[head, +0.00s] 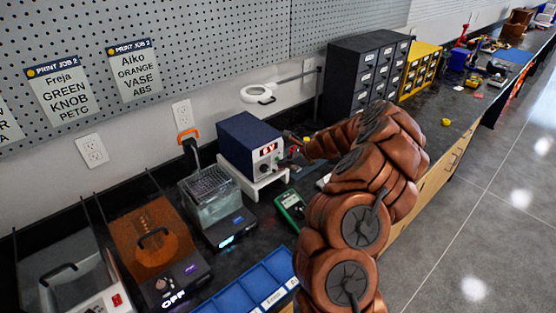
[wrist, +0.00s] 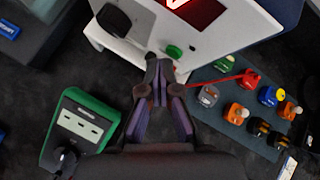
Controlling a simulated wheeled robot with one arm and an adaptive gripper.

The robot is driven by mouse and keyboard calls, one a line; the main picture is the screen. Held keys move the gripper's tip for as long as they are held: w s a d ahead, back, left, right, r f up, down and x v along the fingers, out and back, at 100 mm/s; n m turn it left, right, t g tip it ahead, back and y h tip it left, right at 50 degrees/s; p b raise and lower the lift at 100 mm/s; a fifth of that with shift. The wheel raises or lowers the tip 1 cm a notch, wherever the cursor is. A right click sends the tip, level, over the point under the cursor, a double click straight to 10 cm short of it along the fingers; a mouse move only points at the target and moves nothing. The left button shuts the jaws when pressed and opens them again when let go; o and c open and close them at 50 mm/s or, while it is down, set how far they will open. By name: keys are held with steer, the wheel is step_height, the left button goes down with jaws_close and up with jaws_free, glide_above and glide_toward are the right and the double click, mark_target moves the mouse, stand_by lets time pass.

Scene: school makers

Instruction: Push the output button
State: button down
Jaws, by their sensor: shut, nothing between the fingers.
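A bench power supply (head: 240,143) with a dark blue case, white front and lit red display (head: 269,149) stands on a white stand (head: 257,185). In the wrist view its front panel (wrist: 145,22) carries a black knob (wrist: 114,20) and a round green button (wrist: 173,51), which appears to be the output button. My gripper (wrist: 160,66) is shut and empty, its tips just below the green button in that view. I cannot tell whether they touch the panel. In the head view my gripper (head: 289,136) is at the panel's right side, and my arm hides part of the bench.
A green multimeter (wrist: 80,125) lies on the bench left of my gripper in the wrist view. A grey mat (wrist: 238,133) with several coloured connectors lies right, and a red lead (wrist: 212,80) runs near the fingers. A wire-basket tank (head: 213,200) stands left of the supply.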

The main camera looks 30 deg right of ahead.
steer(key=shift+s, duration=0.3)
steer(key=s, duration=0.2)
steer(key=s+p, duration=0.1)
steer(key=s, duration=0.1)
steer(key=s+d, duration=0.1)
steer(key=s, duration=0.1)
stand_by(0.5)
stand_by(0.4)
